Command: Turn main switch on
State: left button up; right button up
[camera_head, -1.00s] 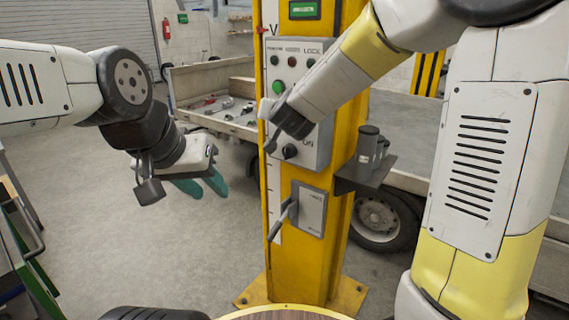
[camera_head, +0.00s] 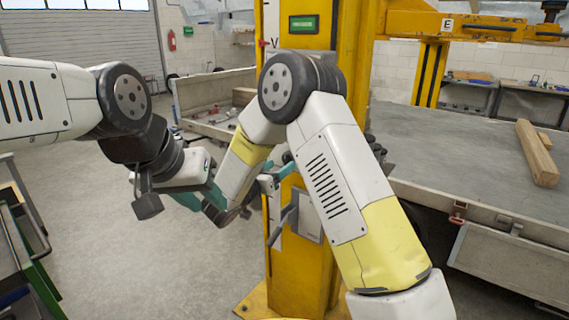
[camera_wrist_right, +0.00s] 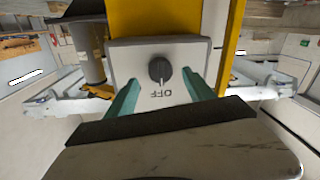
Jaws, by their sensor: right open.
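In the right wrist view, a round black rotary knob (camera_wrist_right: 159,70) sits on a light grey panel (camera_wrist_right: 130,56). An "OFF" label shows upside down below it. My right gripper (camera_wrist_right: 160,80) is open, with its teal fingertips on either side of the knob in that view; I cannot tell whether they touch it. In the head view, my right arm hides the control box, and teal finger parts of my right gripper (camera_head: 277,173) show in front of the yellow post (camera_head: 300,276). My left gripper (camera_head: 202,197) hangs left of the post, its teal fingers apart and empty.
A grey lever (camera_head: 281,225) sticks out from a lower plate on the post. A trailer bed (camera_head: 455,160) with wooden beams (camera_head: 537,153) lies at the right. A green-framed cart (camera_head: 35,250) stands at the left. The floor between is clear.

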aim_at(285, 161)
jog(key=shift+x, duration=1.95)
grip_shut()
